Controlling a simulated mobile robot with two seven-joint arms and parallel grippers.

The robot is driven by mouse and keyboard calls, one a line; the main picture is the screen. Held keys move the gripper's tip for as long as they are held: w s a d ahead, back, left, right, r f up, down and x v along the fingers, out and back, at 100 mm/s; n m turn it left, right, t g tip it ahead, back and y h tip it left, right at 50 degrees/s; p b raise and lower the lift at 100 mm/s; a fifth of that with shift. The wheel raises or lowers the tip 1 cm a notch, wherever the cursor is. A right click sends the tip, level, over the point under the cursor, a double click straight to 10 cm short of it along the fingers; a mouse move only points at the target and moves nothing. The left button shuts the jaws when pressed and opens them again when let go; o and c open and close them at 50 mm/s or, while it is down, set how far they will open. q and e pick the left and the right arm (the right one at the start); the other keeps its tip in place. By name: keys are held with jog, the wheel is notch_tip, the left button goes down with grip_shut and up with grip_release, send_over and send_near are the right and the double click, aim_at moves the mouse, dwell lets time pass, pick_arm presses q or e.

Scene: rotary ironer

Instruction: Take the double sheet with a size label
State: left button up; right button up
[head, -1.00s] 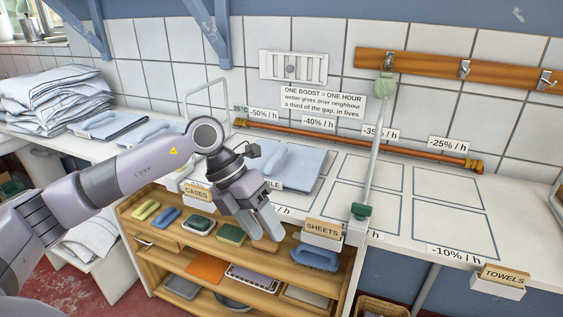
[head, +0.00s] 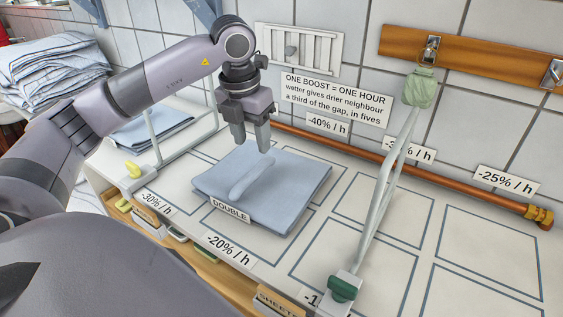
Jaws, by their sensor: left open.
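I cannot tell whether the fingertips touch the sheet. My right gripper is not in view.
A pale rail with a green clamp (head: 342,288) stands right of the sheet; another rail (head: 186,158) stands left. A copper pipe (head: 400,170) runs along the wall. Folded linen (head: 52,75) is stacked at far left. Outlined spaces (head: 490,262) at right are empty.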

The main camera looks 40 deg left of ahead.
aim_at(263, 162)
pick_arm(q)
jog(key=shift+w+f, duration=0.1)
jog(key=shift+w, duration=0.15)
jog(key=f, duration=0.2)
jog(key=w+f, duration=0.1)
jog(key=f, duration=0.1)
jog(key=w+f+p, duration=0.1)
jog(key=f, duration=0.1)
jog(key=shift+f, duration=0.3)
jog(key=shift+d, duration=0.1)
grip_shut()
jog(key=shift+r, duration=0.1)
dwell(0.8)
